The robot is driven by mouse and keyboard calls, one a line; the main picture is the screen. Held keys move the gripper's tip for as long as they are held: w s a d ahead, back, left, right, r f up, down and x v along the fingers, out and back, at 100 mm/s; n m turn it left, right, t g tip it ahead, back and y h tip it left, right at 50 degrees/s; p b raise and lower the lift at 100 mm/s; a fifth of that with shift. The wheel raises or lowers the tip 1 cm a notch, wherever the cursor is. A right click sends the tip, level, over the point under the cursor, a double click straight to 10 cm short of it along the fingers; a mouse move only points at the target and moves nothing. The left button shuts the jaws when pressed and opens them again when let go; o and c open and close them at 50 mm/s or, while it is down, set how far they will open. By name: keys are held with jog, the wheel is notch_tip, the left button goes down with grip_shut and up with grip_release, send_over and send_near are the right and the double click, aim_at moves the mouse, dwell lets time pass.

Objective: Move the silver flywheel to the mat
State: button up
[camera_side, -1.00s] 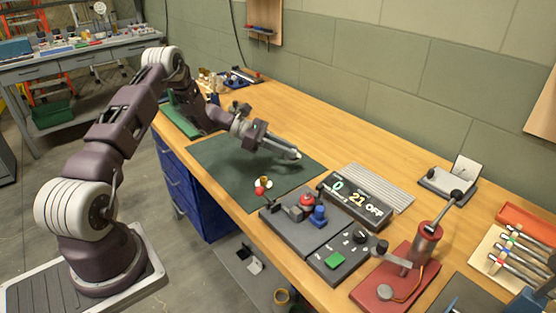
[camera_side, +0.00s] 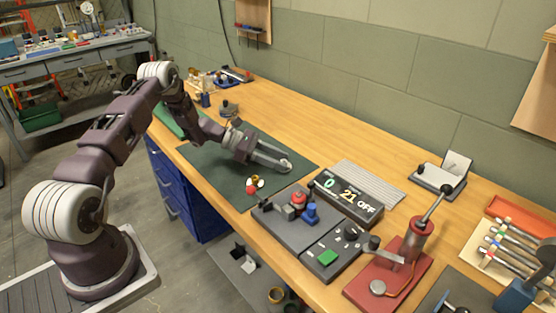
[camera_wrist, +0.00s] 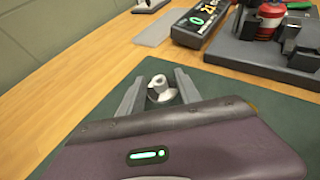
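The silver flywheel (camera_wrist: 161,92) is a small metal disc with a raised hub. In the wrist view it sits between my fingertips, seen against the dark green mat (camera_wrist: 245,108). In the side view the flywheel (camera_side: 285,166) shows at the finger ends, over the right part of the mat (camera_side: 208,165), low and seemingly resting on it. My gripper (camera_side: 280,164) reaches down low across the mat, its two fingers spread on either side of the flywheel. The gripper (camera_wrist: 162,82) looks open, with narrow gaps beside the flywheel. The flywheel's underside is hidden.
A small red, yellow and white part (camera_side: 255,185) lies near the mat's front edge. A grey control panel (camera_side: 287,215) with buttons and a digital display (camera_side: 346,199) stand right of the mat. A red pump-like stand (camera_side: 395,270) is farther right.

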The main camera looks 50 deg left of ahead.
jog(key=v, duration=1.1)
jog(key=shift+s+a+r, duration=0.2)
jog(key=shift+r, duration=0.1)
jog(key=s+d+r+m+g+y, duration=0.2)
jog(key=s+d+r+m+g, duration=0.15)
jog(key=d+r+m, duration=0.5)
jog(key=s+d+r+m+g+y, duration=0.25)
jog(key=s+d+r+m, duration=0.25)
jog(key=d+r, duration=0.6)
jog(key=s+d+r+m+t+y, duration=0.1)
jog(key=s+d+m+y, duration=0.2)
jog(key=s+m, duration=0.3)
jog(key=s+d+r+m+t+y, duration=0.1)
jog(key=s+d+m+y, duration=0.2)
jog(key=s, duration=1.2)
jog(key=m, duration=0.3)
jog(key=shift+d+t, duration=0.3)
jog(key=shift+t, duration=0.1)
